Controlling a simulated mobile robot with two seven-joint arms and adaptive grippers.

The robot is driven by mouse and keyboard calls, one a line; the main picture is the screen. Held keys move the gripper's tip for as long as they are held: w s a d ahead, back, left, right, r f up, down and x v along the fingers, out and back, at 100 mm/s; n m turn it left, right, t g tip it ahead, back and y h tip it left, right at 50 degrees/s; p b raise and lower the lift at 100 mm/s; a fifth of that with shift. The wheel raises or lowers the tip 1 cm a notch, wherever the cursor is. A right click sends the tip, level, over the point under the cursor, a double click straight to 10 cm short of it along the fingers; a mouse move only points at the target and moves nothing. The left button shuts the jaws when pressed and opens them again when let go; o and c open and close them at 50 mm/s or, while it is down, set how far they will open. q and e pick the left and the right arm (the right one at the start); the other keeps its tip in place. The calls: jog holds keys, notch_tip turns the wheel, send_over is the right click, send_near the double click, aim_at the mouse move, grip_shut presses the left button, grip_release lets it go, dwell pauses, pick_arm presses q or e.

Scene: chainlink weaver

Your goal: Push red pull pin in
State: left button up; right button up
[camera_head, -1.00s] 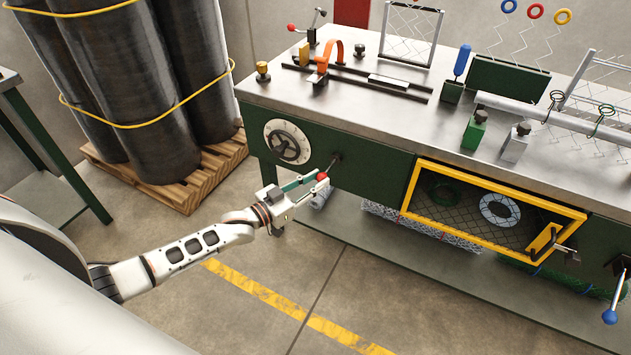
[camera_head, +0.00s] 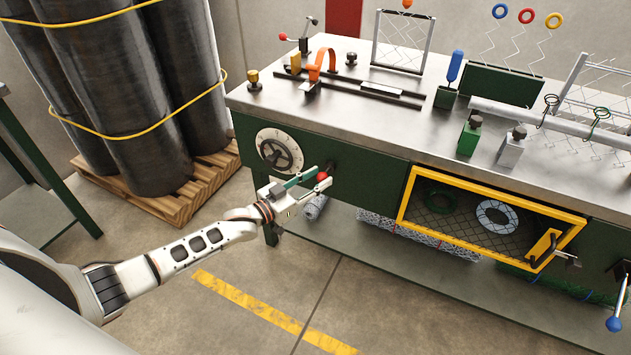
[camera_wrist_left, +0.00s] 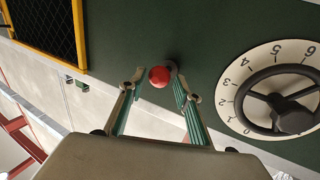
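The red pull pin is a red ball knob (camera_head: 323,176) on a short dark shaft at the green front panel, right of the dial. In the left wrist view the knob (camera_wrist_left: 160,77) is near the middle, between and slightly beyond the fingers. My left gripper (camera_head: 308,182) is at the knob, close to the panel. Its green-padded fingers (camera_wrist_left: 157,84) are spread, with a visible gap on the knob's left; contact on the other side is unclear. Most of the shaft is hidden behind the knob. My right gripper is not in view.
A numbered dial with a dark handwheel (camera_head: 277,153) is just left of the pin. A yellow-framed mesh window (camera_head: 402,204) is to the right. The steel bench top (camera_head: 350,110) holds clamps and fixtures. Black rolls (camera_head: 150,95) stand on a pallet at left. Floor in front is clear.

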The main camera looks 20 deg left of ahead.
pick_arm(q)
jog(key=shift+w, duration=0.1)
jog(key=v, duration=1.2)
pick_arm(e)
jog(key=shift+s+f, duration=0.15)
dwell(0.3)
pick_arm(q)
jog(key=s+d+f+g+y+p, duration=0.1)
jog(key=s+d+f+y, duration=0.1)
jog(key=s, duration=0.7)
jog(key=s+d+f+g+y+p, duration=0.1)
jog(key=s+d+f+g+p, duration=0.1)
jog(key=s+d+f, duration=0.3)
jog(key=s+d+f+n+g+y+p, duration=0.1)
jog(key=s+d+f+g+y+p, duration=0.1)
jog(key=s, duration=1)
jog(key=shift+s+d+f+y, duration=0.3)
jog(key=shift+d+f, duration=0.4)
jog(key=shift+d, duration=0.3)
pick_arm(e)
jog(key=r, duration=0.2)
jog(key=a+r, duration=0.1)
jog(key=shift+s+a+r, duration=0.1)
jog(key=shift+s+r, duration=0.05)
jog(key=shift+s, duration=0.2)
